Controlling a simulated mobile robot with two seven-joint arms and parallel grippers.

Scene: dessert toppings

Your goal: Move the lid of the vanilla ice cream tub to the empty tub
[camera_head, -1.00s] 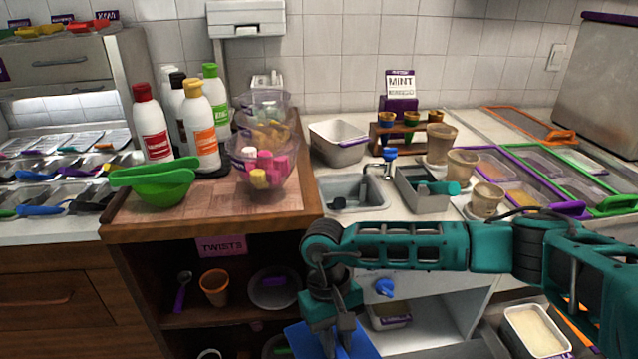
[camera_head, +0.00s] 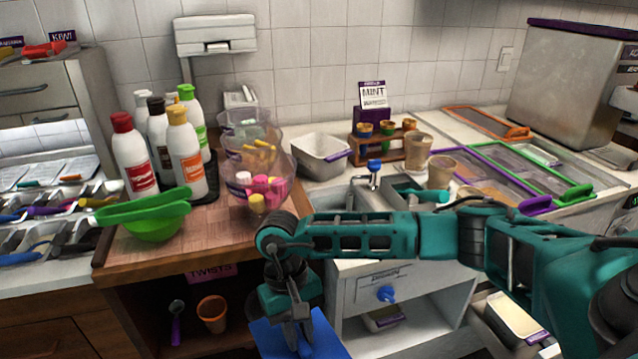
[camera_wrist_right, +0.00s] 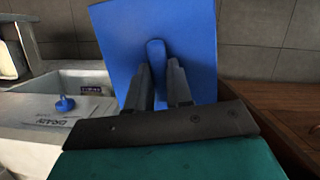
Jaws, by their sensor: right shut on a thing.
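My right gripper (camera_head: 299,338) is shut on the blue lid (camera_head: 327,338), low in front of the counter. In the right wrist view my right gripper (camera_wrist_right: 158,82) has its fingers on either side of the handle of the blue lid (camera_wrist_right: 192,35). The lid is tilted up in that view. A tub with pale contents (camera_head: 512,315) stands at the lower right and shows no lid. A white tub (camera_head: 322,168) with a purple tag stands on the counter near the wall. My left gripper is out of view.
A drawer with a blue knob (camera_head: 386,293) is beside the lid, above an open shelf. Cups (camera_head: 417,150) stand near the purple and green framed lids.

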